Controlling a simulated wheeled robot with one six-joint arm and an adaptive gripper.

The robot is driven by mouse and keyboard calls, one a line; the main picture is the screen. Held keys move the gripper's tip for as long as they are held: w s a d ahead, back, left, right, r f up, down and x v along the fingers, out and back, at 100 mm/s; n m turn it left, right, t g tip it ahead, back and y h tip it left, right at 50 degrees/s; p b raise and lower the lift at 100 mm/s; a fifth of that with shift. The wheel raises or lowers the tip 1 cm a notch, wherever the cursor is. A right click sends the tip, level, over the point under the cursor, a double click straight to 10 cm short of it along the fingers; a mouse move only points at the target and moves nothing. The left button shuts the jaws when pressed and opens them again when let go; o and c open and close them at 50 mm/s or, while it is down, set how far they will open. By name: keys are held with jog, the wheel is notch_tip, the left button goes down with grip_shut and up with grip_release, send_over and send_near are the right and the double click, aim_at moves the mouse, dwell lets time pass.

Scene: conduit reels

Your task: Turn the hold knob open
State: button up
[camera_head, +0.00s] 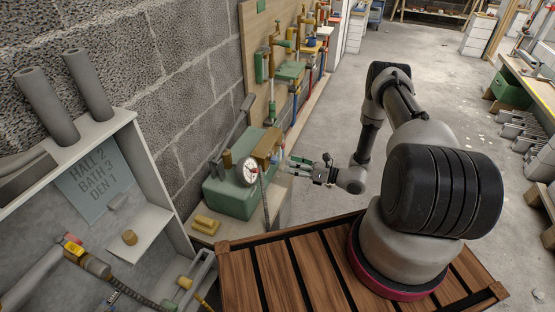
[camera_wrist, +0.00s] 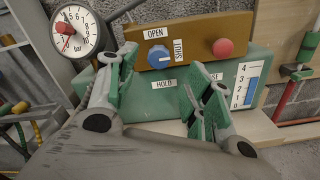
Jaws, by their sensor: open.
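The hold knob is a blue round knob (camera_wrist: 158,54) with a white pointer line, on a brown panel (camera_wrist: 202,32) of a green unit (camera_wrist: 262,62). Labels around it read OPEN above, SHUT at its right and HOLD below. My gripper (camera_wrist: 165,95) is open and empty, its green-padded fingers in front of the panel, below and to either side of the knob. In the head view my gripper (camera_head: 300,166) is just right of the green unit (camera_head: 230,192). The knob cannot be made out there.
A red knob (camera_wrist: 223,47) sits right of the blue one. A round gauge (camera_wrist: 76,32) is at the left, also in the head view (camera_head: 247,170).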

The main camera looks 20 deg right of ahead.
aim_at(274, 160)
jog(key=x, duration=0.6)
jog(key=shift+a, duration=0.25)
jog(key=shift+w, duration=0.15)
jog(key=shift+c, duration=0.2)
jog(key=c, duration=1)
